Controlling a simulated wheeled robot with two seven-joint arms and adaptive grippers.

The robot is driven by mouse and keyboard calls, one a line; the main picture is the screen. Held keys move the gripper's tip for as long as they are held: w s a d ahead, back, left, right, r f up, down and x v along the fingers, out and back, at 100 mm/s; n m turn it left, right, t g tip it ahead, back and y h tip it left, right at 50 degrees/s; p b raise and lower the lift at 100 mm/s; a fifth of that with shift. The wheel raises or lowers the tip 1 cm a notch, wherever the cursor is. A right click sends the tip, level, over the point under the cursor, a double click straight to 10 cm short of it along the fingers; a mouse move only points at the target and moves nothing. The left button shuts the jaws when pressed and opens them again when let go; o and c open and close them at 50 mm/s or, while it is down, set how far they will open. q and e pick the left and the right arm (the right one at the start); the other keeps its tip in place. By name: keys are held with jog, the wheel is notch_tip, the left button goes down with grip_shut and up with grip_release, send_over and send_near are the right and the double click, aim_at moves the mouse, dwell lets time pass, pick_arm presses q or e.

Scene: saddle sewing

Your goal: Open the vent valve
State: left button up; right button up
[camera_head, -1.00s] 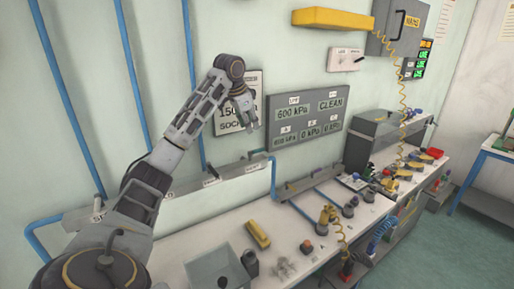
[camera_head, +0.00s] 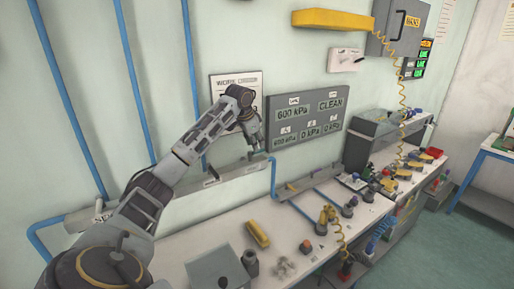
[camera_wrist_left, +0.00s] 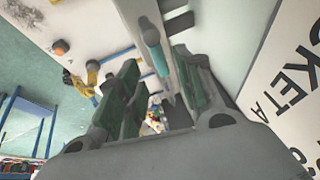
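A long grey rail (camera_head: 160,192) with small white tags runs along the wall above the bench; the tags are too small to read, so I cannot tell which valve is the vent. My left gripper (camera_head: 256,148) is at the right end of this rail, below the wall poster. In the left wrist view the gripper (camera_wrist_left: 158,98) is open, its green-padded fingers apart. A small grey lever with a teal end (camera_wrist_left: 158,55) shows between and just beyond the fingers; contact cannot be told. My right gripper is not in view.
A grey gauge panel (camera_head: 306,119) reading 600 kPa and CLEAN is right of my left gripper. Blue pipes (camera_head: 133,80) run up the wall. The bench (camera_head: 200,240) below holds a yellow block (camera_head: 257,234), a grey box (camera_head: 216,270) and several small fittings.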

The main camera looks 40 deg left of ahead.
pick_arm(q)
jog(key=shift+p+x, duration=0.3)
jog(key=shift+x, duration=1.75)
grip_shut()
